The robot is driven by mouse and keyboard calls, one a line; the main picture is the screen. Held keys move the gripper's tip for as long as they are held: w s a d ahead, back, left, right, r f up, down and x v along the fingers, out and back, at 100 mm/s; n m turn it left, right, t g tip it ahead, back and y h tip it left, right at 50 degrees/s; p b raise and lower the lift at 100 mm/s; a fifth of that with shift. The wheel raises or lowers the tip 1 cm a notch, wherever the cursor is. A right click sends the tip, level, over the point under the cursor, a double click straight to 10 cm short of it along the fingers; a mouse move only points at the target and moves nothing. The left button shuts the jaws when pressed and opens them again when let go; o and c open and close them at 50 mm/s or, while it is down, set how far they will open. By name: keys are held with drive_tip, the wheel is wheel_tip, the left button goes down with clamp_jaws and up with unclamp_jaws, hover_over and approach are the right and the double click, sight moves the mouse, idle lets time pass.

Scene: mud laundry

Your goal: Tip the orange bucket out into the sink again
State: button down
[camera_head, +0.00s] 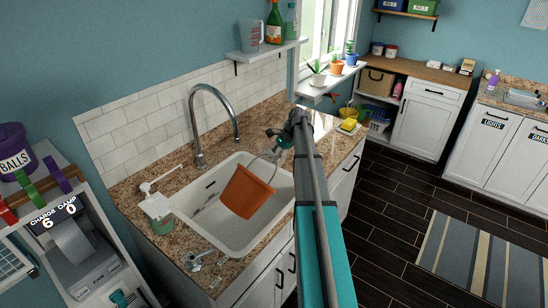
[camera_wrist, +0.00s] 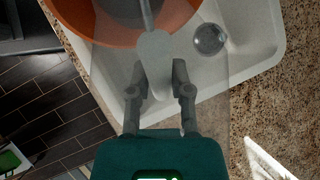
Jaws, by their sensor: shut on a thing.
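The orange bucket (camera_head: 246,192) hangs tilted over the white sink basin (camera_head: 205,222) in the head view. My gripper (camera_head: 279,139) is above it and to its right, shut on the bucket's handle. In the wrist view, my fingers (camera_wrist: 158,82) close around the pale grip of the handle. The bucket's orange rim (camera_wrist: 64,22) curves across the top left of that view, with a grey inside. What the bucket holds is not clear. Whether its lower edge touches the basin cannot be told.
The tall faucet (camera_head: 200,130) arches behind the bucket. A soap bottle (camera_head: 157,210) stands on the counter left of the sink. Potted plants sit on the window shelf (camera_head: 330,82).

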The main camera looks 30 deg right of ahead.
drive_tip(key=shift+d+f+y+b, duration=0.15)
drive_tip(key=shift+d+y+b, duration=0.15)
drive_tip(key=shift+b, duration=0.1)
drive_tip(key=shift+w+d+f+y+b, duration=0.1)
drive_tip(key=shift+d+f+y+b, duration=0.05)
drive_tip(key=shift+d+y+b, duration=0.2)
drive_tip(key=shift+d+b, duration=0.2)
drive_tip(key=shift+b, duration=0.15)
idle(0.7)
wheel_tip(320, 180, up, 7)
drive_tip(key=p, duration=0.7)
drive_tip(key=shift+f+b, duration=1.05)
drive_tip(key=shift+f, duration=0.05)
